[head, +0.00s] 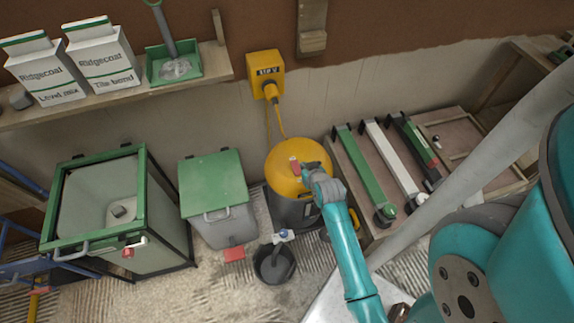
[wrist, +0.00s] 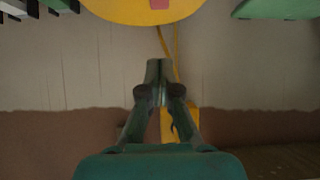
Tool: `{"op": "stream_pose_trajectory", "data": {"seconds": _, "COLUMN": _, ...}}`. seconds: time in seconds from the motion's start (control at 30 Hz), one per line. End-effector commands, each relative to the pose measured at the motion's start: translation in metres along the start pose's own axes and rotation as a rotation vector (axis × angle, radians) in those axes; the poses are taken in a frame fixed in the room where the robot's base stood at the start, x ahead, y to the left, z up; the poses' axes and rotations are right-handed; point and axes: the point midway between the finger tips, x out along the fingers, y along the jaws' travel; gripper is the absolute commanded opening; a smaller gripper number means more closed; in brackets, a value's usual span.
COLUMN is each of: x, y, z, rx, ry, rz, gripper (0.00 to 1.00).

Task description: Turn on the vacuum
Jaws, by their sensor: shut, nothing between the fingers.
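The vacuum (head: 285,155) has a round yellow top and a dark body and stands against the wall in the middle of the head view. A small red switch (head: 294,163) sits on its top. My gripper (head: 306,168) is shut and empty over the right part of the yellow top, just right of the switch; I cannot tell whether it touches. In the wrist view the shut fingertips (wrist: 158,68) point toward the yellow top (wrist: 120,10), with part of the red switch (wrist: 159,4) at the upper edge. My gripper hides part of the vacuum's right side.
A yellow wall socket box (head: 264,70) with a plugged yellow cable is above the vacuum. A green-lidded bin (head: 213,185) and a dark bucket (head: 274,265) stand left and in front. A low bench (head: 352,160) with long tools is at right. A shelf (head: 130,92) holds bags.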

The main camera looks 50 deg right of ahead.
Motion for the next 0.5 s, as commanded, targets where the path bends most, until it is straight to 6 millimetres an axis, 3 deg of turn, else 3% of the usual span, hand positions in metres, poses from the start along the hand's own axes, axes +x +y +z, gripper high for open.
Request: {"op": "stream_pose_trajectory", "data": {"seconds": 0.5, "x": 0.0081, "y": 0.0019, "z": -0.0012, "rx": 0.002, "ry": -0.003, "rz": 0.002, "gripper": 0.00}}
